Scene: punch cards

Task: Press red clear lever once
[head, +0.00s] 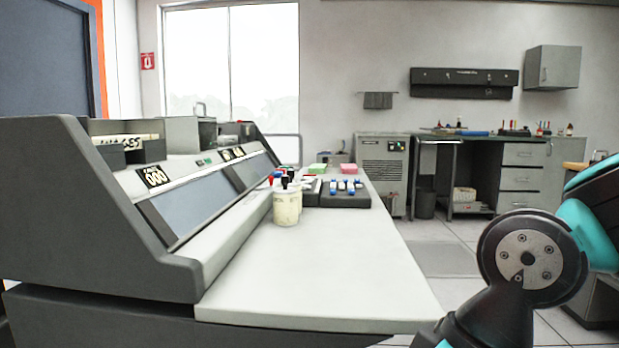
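A long grey console (75,215) with a sloped front panel and small black number displays (153,177) stands at the left. No lever can be clearly made out as the red clear lever. A small red tip (270,180) shows at the cup of pens, but I cannot tell whether it belongs to a pen or to something behind. Another tiny red spot (240,122) is at the console's far top, too small to identify. My gripper is out of view; only a dark and teal part of my arm shows at the lower right.
The white desktop (320,270) is clear in front. A pale cup (287,207) of pens stands on it, with a dark tray (346,199) of blue-and-white items and pink (348,169) and green (318,169) pads behind. A workbench (480,144) stands at the back; open floor lies between.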

